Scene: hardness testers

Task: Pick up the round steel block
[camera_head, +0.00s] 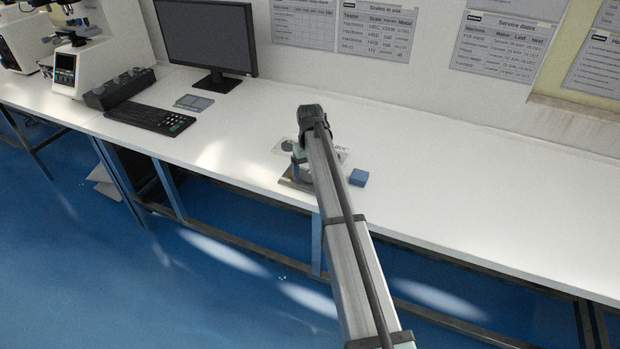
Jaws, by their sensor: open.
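My arm reaches over the white bench, and its end hangs down behind the arm links. My gripper (300,168) shows only in part, low over the front part of the bench, beside the arm; it is open. A small dark grey round shape (287,145) lies on a pale card or plate just left of the arm; it may be the round steel block, but it is too small to be sure. A brownish flat tray or plate (288,184) lies at the bench's front edge under the gripper, partly hidden by my arm. Contact cannot be told.
A small blue block (358,177) sits just right of my arm. A printed card (342,149) lies behind it. A keyboard (150,117), monitor (207,38) and testers (98,62) stand at left. The bench (470,200) is clear at right.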

